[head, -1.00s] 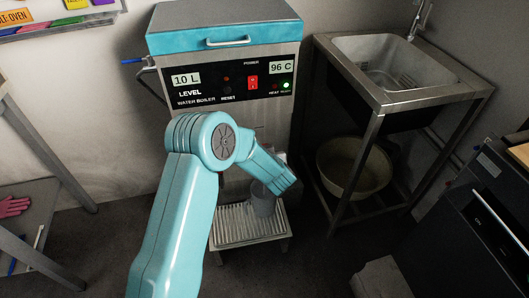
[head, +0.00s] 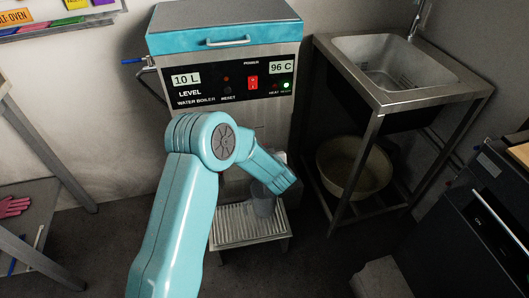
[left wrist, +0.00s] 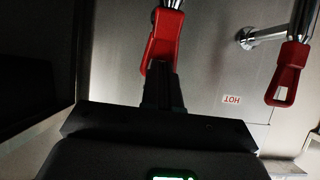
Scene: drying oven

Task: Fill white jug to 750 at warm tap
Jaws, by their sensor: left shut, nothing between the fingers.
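The jug (head: 264,206) stands on the slatted drip tray (head: 236,236) in front of the water boiler (head: 229,88). It looks grey and see-through; my left arm hides its upper part, and I cannot read its marks or level. In the left wrist view, two taps with red handles show, a left one (left wrist: 160,42) and a right one (left wrist: 288,75). An upside-down HOT label (left wrist: 232,99) is between them, nearer the right tap. My left gripper (left wrist: 161,72) is shut and empty, its tips at the left red handle, seemingly touching it. My right gripper is out of view.
A steel sink (head: 387,62) on a frame stands right of the boiler, with a beige basin (head: 354,166) on its lower shelf. A dark appliance (head: 485,225) is at the right. A shelf with a pink glove (head: 13,207) is at the left. Open floor lies between.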

